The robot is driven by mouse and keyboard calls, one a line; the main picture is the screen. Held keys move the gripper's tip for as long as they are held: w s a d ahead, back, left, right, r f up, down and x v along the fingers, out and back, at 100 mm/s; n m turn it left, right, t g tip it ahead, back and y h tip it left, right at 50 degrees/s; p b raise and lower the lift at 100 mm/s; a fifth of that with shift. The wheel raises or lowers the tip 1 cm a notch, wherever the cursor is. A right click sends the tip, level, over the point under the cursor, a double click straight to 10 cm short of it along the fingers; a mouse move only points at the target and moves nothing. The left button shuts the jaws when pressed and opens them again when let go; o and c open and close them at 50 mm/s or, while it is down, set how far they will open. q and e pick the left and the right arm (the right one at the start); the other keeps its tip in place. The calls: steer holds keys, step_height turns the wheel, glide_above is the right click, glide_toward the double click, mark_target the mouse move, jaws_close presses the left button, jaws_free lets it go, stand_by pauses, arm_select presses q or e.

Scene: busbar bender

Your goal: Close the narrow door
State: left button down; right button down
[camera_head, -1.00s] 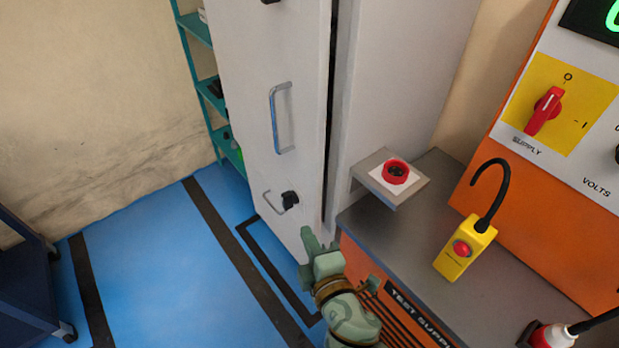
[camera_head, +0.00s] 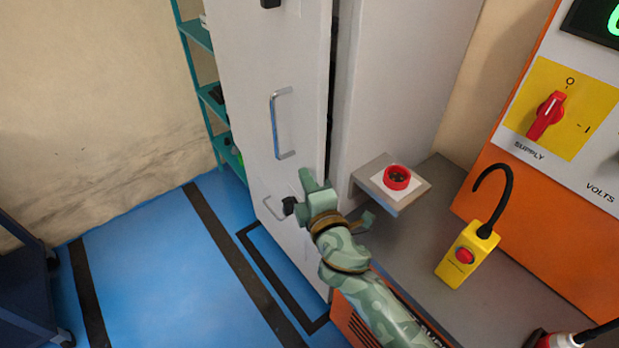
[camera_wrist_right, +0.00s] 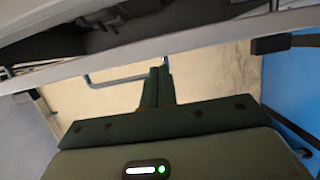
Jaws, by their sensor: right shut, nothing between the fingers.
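The narrow door (camera_head: 247,95) is a tall light-grey panel with a metal bar handle (camera_head: 277,125), a smaller lower handle (camera_head: 272,206) and a dark knob (camera_head: 290,205). It stands slightly ajar, with a dark gap along its right edge beside the grey cabinet (camera_head: 400,80). My right gripper (camera_head: 308,180) is shut and empty. In the head view it overlaps the door near its right edge, just above the knob; I cannot tell whether it touches. Its closed fingers show in the right wrist view (camera_wrist_right: 158,86). My left gripper is not in view.
A small shelf bracket with a red button (camera_head: 397,177) juts out just right of my right gripper. A yellow pendant (camera_head: 466,255) and an orange supply panel (camera_head: 500,170) are further right. The blue floor (camera_head: 150,270) left of the door is clear.

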steer(key=shift+w+d, duration=0.25)
